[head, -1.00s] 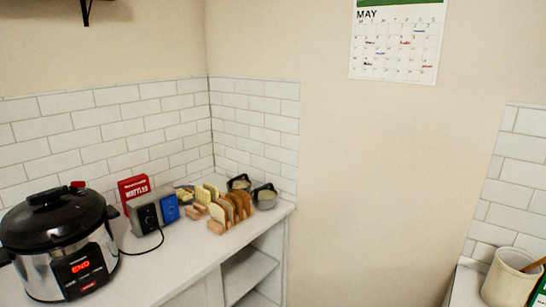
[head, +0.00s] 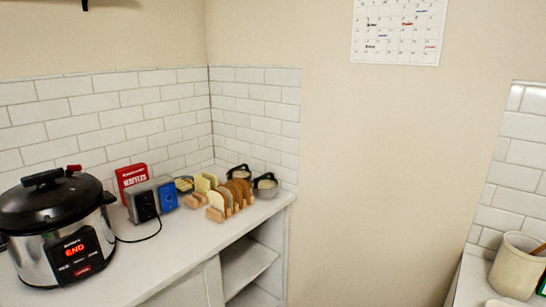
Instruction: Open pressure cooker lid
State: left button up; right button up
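The pressure cooker (head: 52,235) stands upright on the white counter at the left of the head view. It has a steel body and a front panel with a red lit display reading END. Its black lid (head: 48,200) sits on top, with a black handle bar and a small red part at the right of the handle. The lid looks seated on the pot. Neither of my grippers shows in the view.
Right of the cooker on the counter (head: 160,262) are a red box (head: 131,178), a toaster (head: 142,204) with a cord, a blue box (head: 167,196), a rack with bread slices (head: 230,198) and small bowls (head: 265,187). Open shelves are below. A beige crock (head: 515,266) stands far right.

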aim_at(22, 208)
jog(key=u, duration=1.3)
jog(key=i+j+z, duration=0.2)
jog(key=i+j, duration=0.15)
jog(key=i, duration=0.1)
